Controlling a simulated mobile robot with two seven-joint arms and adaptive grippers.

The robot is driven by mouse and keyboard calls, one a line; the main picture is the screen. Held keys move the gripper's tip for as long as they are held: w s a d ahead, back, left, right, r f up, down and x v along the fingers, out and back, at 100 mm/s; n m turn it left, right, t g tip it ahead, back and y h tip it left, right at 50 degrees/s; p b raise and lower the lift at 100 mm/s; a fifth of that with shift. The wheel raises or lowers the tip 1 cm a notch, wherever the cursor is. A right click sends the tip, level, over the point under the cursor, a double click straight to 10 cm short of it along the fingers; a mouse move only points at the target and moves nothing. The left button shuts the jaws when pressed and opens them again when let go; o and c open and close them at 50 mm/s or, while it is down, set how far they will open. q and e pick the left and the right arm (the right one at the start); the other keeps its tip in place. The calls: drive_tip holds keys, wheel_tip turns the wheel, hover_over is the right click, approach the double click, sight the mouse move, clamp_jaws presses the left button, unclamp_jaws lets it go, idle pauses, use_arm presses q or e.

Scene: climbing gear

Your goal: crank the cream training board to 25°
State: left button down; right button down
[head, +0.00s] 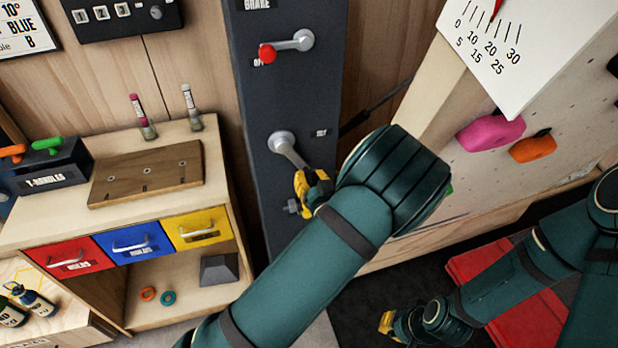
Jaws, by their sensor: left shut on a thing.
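The cream training board (585,95) slants at the right, with pink and orange holds on it. Its white angle scale (535,35) runs from 0 to 30, and a red pointer (496,9) sits near the middle marks. The crank (285,145) is a metal arm on the dark column, pointing down and right. My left gripper (310,190) is shut on the crank's handle, which its yellow fingers mostly hide. My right gripper (388,324) is low, near the bottom edge, away from the board; its fingers are partly hidden.
A wooden cabinet (120,215) with red, blue and yellow drawers stands left. A red mat (505,300) lies on the dark floor below the board.

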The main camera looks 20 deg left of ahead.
use_arm(q)
drive_tip(key=shift+w+d+r+n, duration=0.2)
drive_tip(key=shift+r+n, duration=0.1)
drive_tip(key=shift+r, duration=0.05)
